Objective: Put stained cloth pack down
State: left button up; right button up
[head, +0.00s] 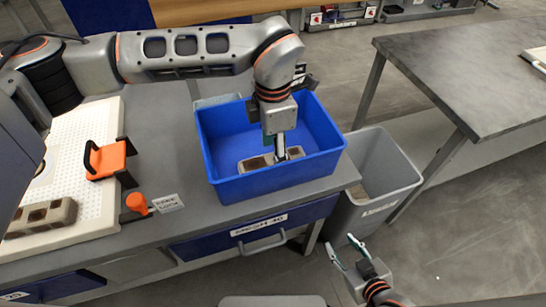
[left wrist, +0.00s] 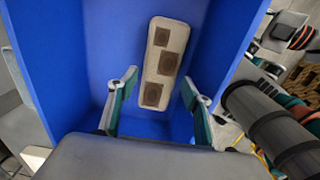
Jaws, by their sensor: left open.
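The stained cloth pack (head: 257,162) is a beige bar with dark brown square stains. It lies on the floor of the blue bin (head: 232,188), and its right part is hidden behind my gripper in the head view. In the left wrist view the whole cloth pack (left wrist: 163,62) shows, lying tilted in the bin. My left gripper (head: 281,155) points down into the bin, and its fingers (left wrist: 158,105) are apart with the pack beyond them, not clamped. My right gripper (head: 348,250) is low at the bottom right of the head view, its fingers spread and empty.
A similar stained block (head: 42,218) lies on the white perforated board (head: 75,150) at left, near an orange clamp (head: 110,158) and orange knob (head: 138,202). A grey waste bin (head: 385,172) stands right of the bench. A grey table (head: 470,75) is at the right.

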pick_arm(q)
notch_tip(320, 180, up, 8)
jog(key=shift+r, duration=0.1)
dwell(0.6)
